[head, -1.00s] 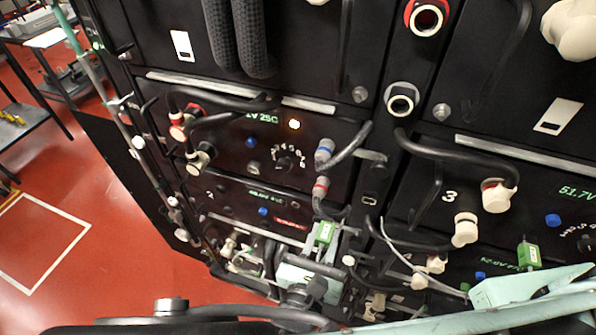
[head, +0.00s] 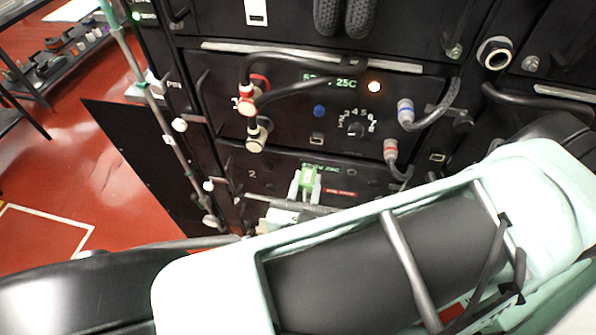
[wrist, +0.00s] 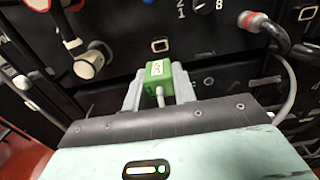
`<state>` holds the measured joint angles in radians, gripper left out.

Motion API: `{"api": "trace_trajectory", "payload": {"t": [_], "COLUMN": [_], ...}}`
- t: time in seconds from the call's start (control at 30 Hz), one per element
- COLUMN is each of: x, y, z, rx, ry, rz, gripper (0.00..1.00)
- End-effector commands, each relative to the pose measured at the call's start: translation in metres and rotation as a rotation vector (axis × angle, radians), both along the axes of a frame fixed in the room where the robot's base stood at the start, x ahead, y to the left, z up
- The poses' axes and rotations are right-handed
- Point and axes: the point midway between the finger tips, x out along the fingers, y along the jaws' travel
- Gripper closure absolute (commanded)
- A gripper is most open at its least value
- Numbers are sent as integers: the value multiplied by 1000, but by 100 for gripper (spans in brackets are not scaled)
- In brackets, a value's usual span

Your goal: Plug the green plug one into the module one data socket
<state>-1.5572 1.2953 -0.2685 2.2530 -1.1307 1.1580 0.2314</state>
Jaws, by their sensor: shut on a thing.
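The green plug (head: 308,180) with a white label is held between the pale grey fingers of my gripper (wrist: 158,84). The plug (wrist: 159,70) also shows in the wrist view, with a light cable running from it toward me. Module one (head: 290,105) is the upper black unit marked 1. Its small rectangular data socket (head: 316,139) is below the blue knob, and the socket (wrist: 160,45) also shows in the wrist view just above the plug. The plug is apart from the socket, in front of the panel and lower. Its front end is hidden.
Red-collared and cream connectors (head: 257,139) with black cables are at module one's left. Blue- and red-collared connectors (head: 390,150) are at its right. Another rectangular opening (head: 437,157) is on the post. Module two (head: 270,175) lies below. My arm covers the lower right.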

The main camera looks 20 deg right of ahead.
Motion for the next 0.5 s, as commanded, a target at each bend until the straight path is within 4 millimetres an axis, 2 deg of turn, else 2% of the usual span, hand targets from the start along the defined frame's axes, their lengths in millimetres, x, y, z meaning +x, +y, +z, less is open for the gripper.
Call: {"api": "trace_trajectory", "payload": {"t": [0.2,0.5], "x": [0,19], "y": [0,-14], "z": [1,0], "rx": [-1,-1], "ry": [-1,-2], "rz": [1,-2], "gripper": [100,100]}}
